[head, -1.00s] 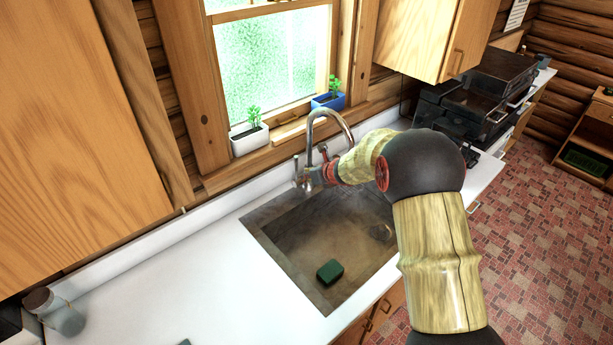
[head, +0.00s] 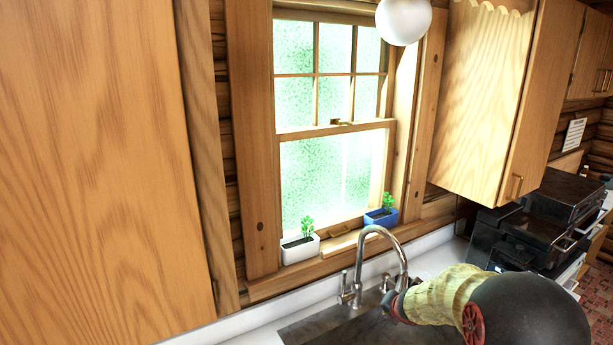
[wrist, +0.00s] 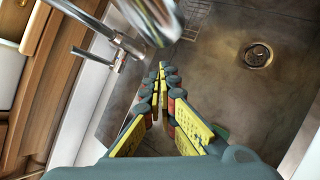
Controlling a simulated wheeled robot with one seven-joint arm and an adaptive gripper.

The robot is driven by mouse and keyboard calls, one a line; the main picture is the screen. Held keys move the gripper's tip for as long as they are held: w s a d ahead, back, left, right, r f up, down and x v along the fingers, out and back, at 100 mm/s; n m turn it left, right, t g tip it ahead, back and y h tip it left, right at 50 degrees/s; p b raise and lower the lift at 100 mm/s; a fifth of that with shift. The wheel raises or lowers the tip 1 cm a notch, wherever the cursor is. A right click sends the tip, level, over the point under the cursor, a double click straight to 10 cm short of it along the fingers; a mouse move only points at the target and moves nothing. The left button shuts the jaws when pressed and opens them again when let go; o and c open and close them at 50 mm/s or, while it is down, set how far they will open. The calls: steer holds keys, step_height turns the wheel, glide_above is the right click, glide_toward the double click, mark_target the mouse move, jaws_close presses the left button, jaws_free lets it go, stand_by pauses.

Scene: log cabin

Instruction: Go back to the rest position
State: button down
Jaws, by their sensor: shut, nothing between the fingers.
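My gripper (wrist: 161,80) is shut and empty in the wrist view, its yellow and dark fingers meeting at the tips. It points down over the metal sink basin (wrist: 225,75), close to the curved faucet (wrist: 105,38).
A white planter (head: 300,249) and a blue planter (head: 380,217) stand on the window sill. Cabinets hang at left (head: 95,160) and right (head: 490,100). A white globe lamp (head: 403,20) hangs above. A dark appliance (head: 540,235) is on the right counter. The sink drain (wrist: 257,55) is bare.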

steer(key=s+d+r+m+g+h+b, duration=0.1)
steer(key=s+d+r+m+g+h, duration=0.1)
steer(key=s+m, duration=0.85)
steer(key=s+d+r+m+g+h+b, duration=0.1)
steer(key=s+d+r+m+g+b, duration=0.15)
steer(key=s+m, duration=0.8)
steer(key=s+a+r+m+y+b, duration=0.1)
steer(key=s+a+r+m+b, duration=0.1)
steer(key=s+a, duration=0.2)
steer(key=s+a+r+m+t+y+b, duration=0.1)
steer(key=s+a, duration=0.3)
steer(key=s, duration=0.7)
steer(key=s+a+r+m+y+b, duration=0.1)
steer(key=s+a+r+m+b, duration=0.1)
steer(key=s, duration=0.6)
steer(key=shift+a+r+m+b, duration=0.35)
steer(key=shift+a+m+b, duration=0.4)
steer(key=shift+a+m, duration=0.3)
steer(key=shift+s+d+t, duration=0.1)
steer(key=shift+t, duration=0.15)
